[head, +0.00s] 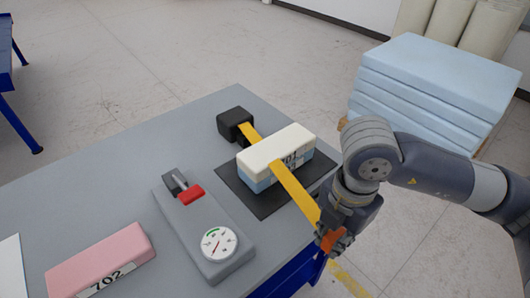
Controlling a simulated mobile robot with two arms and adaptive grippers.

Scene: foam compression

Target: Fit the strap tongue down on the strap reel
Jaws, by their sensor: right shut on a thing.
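The strap reel, a black box (235,123), sits on the grey table behind the foam block. A yellow strap (295,191) runs from it, goes out of sight at the block and shows again in front. The block has a white top (275,147) and a light blue lower part (262,182); no strap crosses its top. My right gripper (334,242) is shut on the orange strap tongue (330,238) at the strap's front end, by the table's right edge. The fingers partly hide the tongue. My left gripper is not in view.
The block stands on a dark mat (263,210). A grey device with a red lever (192,195) and a dial (219,243) is to the left. A pink block marked 702 (100,263) lies front left. Light blue foam sheets (440,80) are stacked behind my right arm.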

